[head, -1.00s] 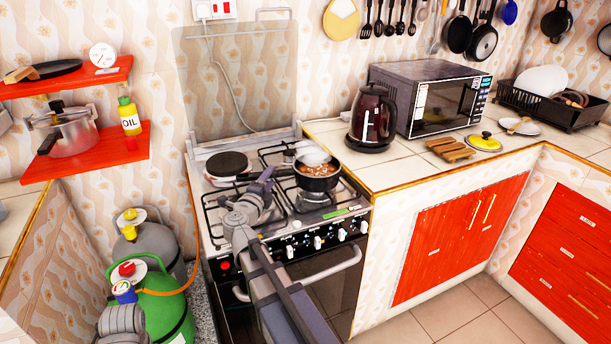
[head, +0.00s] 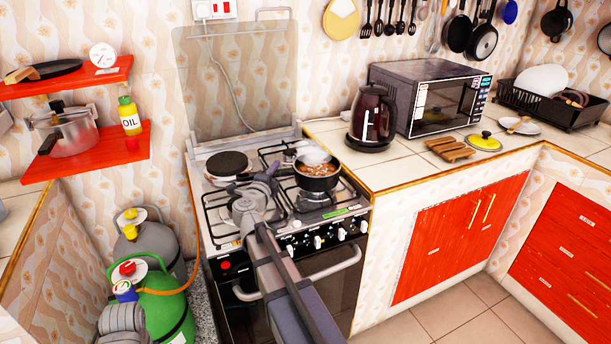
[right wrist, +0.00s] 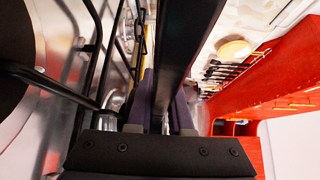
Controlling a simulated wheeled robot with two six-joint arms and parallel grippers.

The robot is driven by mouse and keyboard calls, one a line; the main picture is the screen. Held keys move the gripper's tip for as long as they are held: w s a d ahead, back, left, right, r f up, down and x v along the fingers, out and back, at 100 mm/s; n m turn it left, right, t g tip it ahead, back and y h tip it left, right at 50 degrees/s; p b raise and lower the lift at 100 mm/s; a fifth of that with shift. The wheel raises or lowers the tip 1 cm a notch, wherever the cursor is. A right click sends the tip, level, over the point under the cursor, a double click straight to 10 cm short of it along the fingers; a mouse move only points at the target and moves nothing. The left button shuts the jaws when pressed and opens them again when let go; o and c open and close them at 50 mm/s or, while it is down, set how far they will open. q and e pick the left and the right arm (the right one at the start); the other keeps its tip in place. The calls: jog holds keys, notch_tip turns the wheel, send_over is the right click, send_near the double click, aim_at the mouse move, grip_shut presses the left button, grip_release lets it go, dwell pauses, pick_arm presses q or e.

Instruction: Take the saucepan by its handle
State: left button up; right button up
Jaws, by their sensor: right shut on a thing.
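The saucepan (head: 317,183) is dark, holds brown food, and sits on the right side of the gas stove. Its handle points left toward my right gripper (head: 266,184), which is low over the stove grates. In the right wrist view, the long dark handle (right wrist: 183,45) runs between the purple-grey fingers of my right gripper (right wrist: 165,110), which is shut on it. The fingers and wrist hide part of the handle in the head view.
A dark hotplate (head: 228,163) is at the stove's back left. Black grates (head: 222,212) surround my gripper. A kettle (head: 372,122) and microwave (head: 430,98) stand on the counter to the right. The raised glass lid (head: 236,80) is behind. Gas cylinders (head: 165,300) stand at left.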

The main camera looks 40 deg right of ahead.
grip_shut()
dwell(0.9)
jog(key=shift+r+p, duration=0.25)
jog(key=shift+p, duration=0.05)
notch_tip(320, 180, up, 10)
jog(key=p, duration=0.9)
jog(key=shift+f, duration=0.25)
